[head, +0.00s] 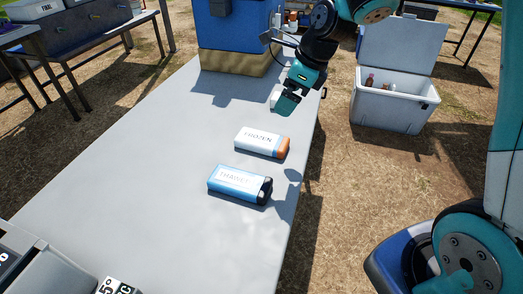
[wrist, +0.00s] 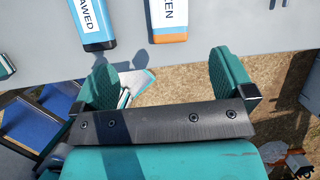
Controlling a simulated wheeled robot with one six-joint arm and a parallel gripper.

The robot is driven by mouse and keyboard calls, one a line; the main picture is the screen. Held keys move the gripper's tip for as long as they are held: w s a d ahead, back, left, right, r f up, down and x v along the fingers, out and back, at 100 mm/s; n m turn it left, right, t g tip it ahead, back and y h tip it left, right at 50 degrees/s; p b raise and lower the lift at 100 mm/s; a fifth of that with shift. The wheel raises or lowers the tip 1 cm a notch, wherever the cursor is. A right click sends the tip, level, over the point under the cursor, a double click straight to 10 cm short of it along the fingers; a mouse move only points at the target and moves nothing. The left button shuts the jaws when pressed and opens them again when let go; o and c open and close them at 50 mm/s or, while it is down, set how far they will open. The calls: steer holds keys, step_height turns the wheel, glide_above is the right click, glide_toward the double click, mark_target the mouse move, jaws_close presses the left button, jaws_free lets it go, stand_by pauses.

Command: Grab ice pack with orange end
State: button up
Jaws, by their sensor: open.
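The ice pack with the orange end (head: 262,142) lies flat on the grey table, with a white label reading FROZEN. Its orange end faces right in the head view. In the wrist view this pack (wrist: 168,22) is at the top edge, beyond my fingertips and partly cut off. A blue ice pack with a dark end (head: 238,184), labelled THAWED, lies beside it, nearer the front. My gripper (head: 285,104) is above the table, behind the frozen pack and apart from it. In the wrist view my gripper (wrist: 163,72) has its two green fingers spread, with nothing between them.
A blue cooler box (head: 228,30) stands at the table's far end. An open white cooler (head: 393,105) with bottles sits on the ground at right. A grey case (head: 40,270) is at the front left. The table's left and middle are clear.

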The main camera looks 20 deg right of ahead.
steer(key=f, duration=0.1)
steer(key=m+b, duration=0.1)
steer(key=b, duration=0.1)
glide_above(262, 138)
steer(key=s+d, duration=0.2)
steer(key=f, duration=1)
steer(key=shift+s+a+f, duration=0.15)
steer(key=shift+a+f, duration=0.1)
steer(key=shift+f, duration=0.15)
steer(key=shift+w+x, duration=0.15)
steer(key=shift+x, duration=1.2)
steer(key=shift+w+x, duration=0.15)
steer(key=shift+x, duration=1.15)
steer(key=shift+d+r, duration=0.1)
steer(key=c, duration=1.1)
steer(key=shift+r, duration=0.1)
